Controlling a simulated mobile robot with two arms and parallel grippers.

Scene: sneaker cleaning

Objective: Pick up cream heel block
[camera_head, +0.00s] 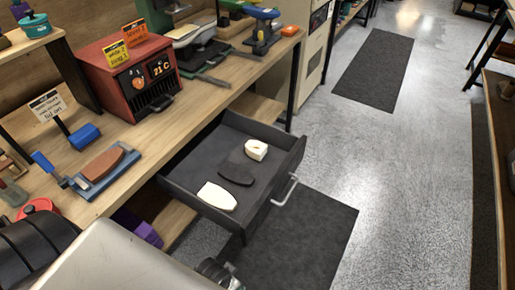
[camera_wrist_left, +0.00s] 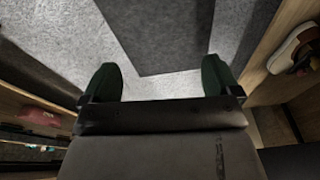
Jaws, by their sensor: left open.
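The cream heel block (camera_head: 256,150), a small chunky piece with a dark mark on it, sits at the far end of the open dark drawer (camera_head: 287,172). A dark sole-shaped piece (camera_head: 236,174) and a flat cream sole-shaped piece (camera_head: 216,196) lie nearer in the same drawer. In the left wrist view, my left gripper (camera_wrist_left: 158,80) has its two green-tipped fingers wide apart with nothing between them. It hangs over the floor, and no block shows in that view. My right gripper is not in view.
The drawer's handle (camera_head: 284,190) sticks out over a dark floor mat (camera_head: 310,235). A red heater box (camera_head: 128,66), a blue tool with a brown sole (camera_head: 103,163) and other tools crowd the workbench (camera_head: 190,115). In the wrist view, a shoe (camera_wrist_left: 292,45) lies at right.

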